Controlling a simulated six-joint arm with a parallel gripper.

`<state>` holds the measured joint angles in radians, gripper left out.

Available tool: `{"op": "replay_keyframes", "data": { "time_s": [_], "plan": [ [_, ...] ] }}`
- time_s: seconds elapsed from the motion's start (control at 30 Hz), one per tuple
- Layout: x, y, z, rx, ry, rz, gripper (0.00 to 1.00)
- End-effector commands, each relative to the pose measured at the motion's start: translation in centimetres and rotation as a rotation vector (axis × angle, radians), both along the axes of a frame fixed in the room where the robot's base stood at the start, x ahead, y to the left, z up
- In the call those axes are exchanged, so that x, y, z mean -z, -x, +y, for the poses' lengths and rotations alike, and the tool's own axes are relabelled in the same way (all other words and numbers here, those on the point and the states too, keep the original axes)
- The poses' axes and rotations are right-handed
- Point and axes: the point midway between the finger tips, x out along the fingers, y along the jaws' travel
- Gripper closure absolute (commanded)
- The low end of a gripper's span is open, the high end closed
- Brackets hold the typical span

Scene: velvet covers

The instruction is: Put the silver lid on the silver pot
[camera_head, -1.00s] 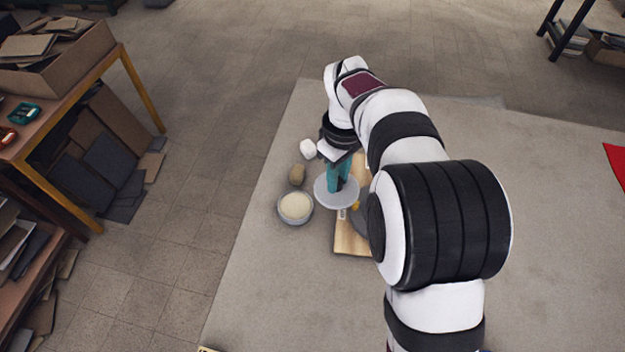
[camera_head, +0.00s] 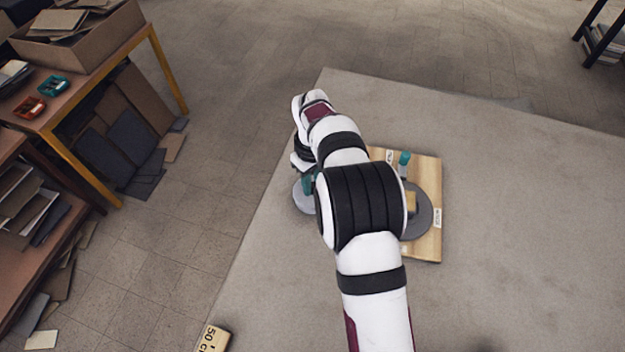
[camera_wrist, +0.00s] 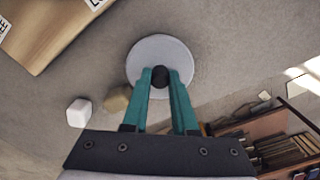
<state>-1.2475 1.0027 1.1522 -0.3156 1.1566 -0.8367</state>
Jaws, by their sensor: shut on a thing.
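The silver lid (camera_wrist: 140,62) is a round grey disc with a black knob, seen from above in the wrist view. My gripper (camera_wrist: 160,76) has its teal fingers shut on the knob. In the head view the lid (camera_head: 301,197) shows at the left of my arm, partly hidden by it. The silver pot cannot be made out now; the lid appears to cover its place, and I cannot tell whether they touch.
A white cube (camera_wrist: 78,112) and a tan lump (camera_wrist: 117,98) lie beside the lid. A wooden board (camera_head: 425,175) to the right bears a dark grey round thing (camera_head: 428,220) and a small teal item (camera_head: 404,158). Clear carpet lies further right.

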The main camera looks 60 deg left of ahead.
Motion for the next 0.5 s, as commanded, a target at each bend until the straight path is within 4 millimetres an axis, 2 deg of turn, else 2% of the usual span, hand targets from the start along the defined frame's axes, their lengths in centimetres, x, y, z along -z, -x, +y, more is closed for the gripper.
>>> {"op": "replay_keyframes", "data": {
  "time_s": [0.13, 0.17, 0.3, 0.5],
  "plan": [
    [0.44, 0.01, -0.02, 0.0, 0.001, 0.001, 1.0],
    [0.44, 0.01, -0.01, 0.0, 0.0, 0.001, 0.7],
    [0.41, 0.01, -0.01, 0.0, 0.0, 0.0, 0.45],
    [0.4, 0.01, -0.01, 0.0, 0.0, 0.0, 0.44]
  ]
}}
